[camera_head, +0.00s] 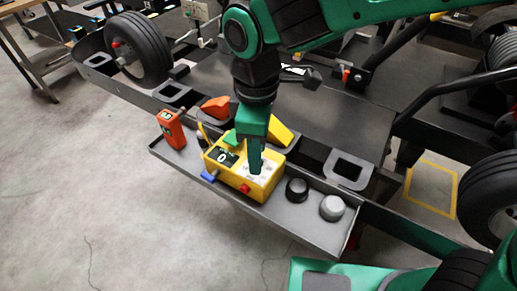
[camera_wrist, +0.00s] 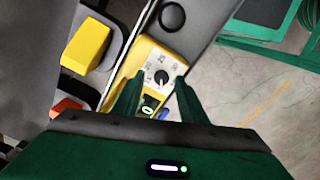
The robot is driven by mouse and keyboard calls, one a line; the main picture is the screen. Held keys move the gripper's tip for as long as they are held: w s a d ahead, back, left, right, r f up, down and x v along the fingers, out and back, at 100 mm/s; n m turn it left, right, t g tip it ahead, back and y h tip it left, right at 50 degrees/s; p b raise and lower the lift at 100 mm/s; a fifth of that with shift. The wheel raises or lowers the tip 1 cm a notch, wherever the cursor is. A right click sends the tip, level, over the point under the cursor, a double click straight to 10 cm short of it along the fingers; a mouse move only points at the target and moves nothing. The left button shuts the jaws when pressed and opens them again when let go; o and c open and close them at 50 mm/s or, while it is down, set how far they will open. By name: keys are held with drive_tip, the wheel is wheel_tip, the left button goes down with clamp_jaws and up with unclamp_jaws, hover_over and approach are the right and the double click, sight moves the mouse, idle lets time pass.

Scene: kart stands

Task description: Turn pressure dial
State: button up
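The pressure dial is a small black knob (camera_wrist: 161,77) on a white marked face, on top of a yellow box (camera_wrist: 147,49). In the head view the yellow box (camera_head: 256,189) sits on a grey tray, with a dark display reading 0 (camera_head: 222,157). My gripper (camera_head: 255,168) points down over the box's white face and hides the knob in that view. In the wrist view my gripper (camera_wrist: 157,88) is open, with its green fingers apart and the knob between and just ahead of their tips. Contact cannot be told. The dial's markings are too small to read surely.
The tray (camera_head: 297,222) also holds an orange device (camera_head: 171,128) at left and black (camera_head: 297,189) and grey (camera_head: 332,207) round knobs at right. Orange (camera_head: 216,107) and yellow (camera_head: 281,132) pieces stand behind the box. Kart wheels (camera_head: 137,50) and frame bars surround the tray.

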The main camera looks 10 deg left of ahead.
wheel_tip(320, 180, up, 10)
idle(0.4)
idle(0.4)
